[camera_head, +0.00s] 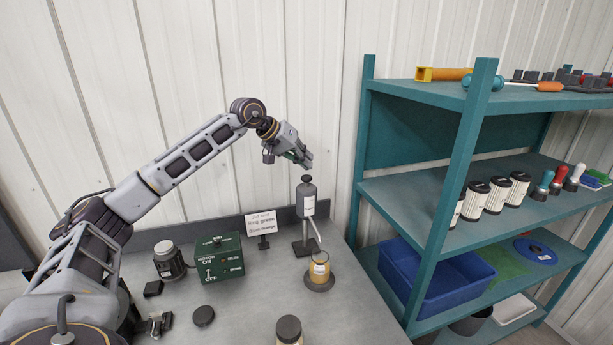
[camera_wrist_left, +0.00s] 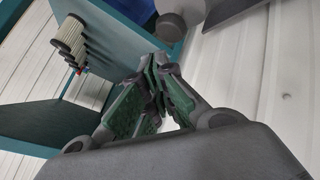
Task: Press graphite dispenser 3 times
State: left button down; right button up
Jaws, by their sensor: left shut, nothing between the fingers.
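The graphite dispenser (camera_head: 308,200) is a grey bottle with a dark round cap, held upright on a dark stand on the bench. A jar with yellowish contents (camera_head: 319,268) stands below its spout on a round dark base. My left gripper (camera_head: 308,163) is shut and empty, just above the dispenser's cap, with a small gap seeming to show between them. In the left wrist view my green-padded fingers (camera_wrist_left: 160,72) are together, and a grey rounded part, probably the dispenser's cap (camera_wrist_left: 171,26), lies just beyond them. My right gripper is not in view.
A small sign (camera_head: 262,224) and a green switch box (camera_head: 216,259) stand left of the dispenser. A dark-lidded jar (camera_head: 289,330) is at the front. A teal shelf (camera_head: 467,150) with filters and a blue bin (camera_head: 437,278) stands to the right.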

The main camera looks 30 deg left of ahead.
pick_arm(q)
jog(key=shift+r+p, duration=0.95)
jog(key=shift+r, duration=0.55)
jog(key=shift+r+p, duration=0.35)
jog(key=shift+r, duration=0.35)
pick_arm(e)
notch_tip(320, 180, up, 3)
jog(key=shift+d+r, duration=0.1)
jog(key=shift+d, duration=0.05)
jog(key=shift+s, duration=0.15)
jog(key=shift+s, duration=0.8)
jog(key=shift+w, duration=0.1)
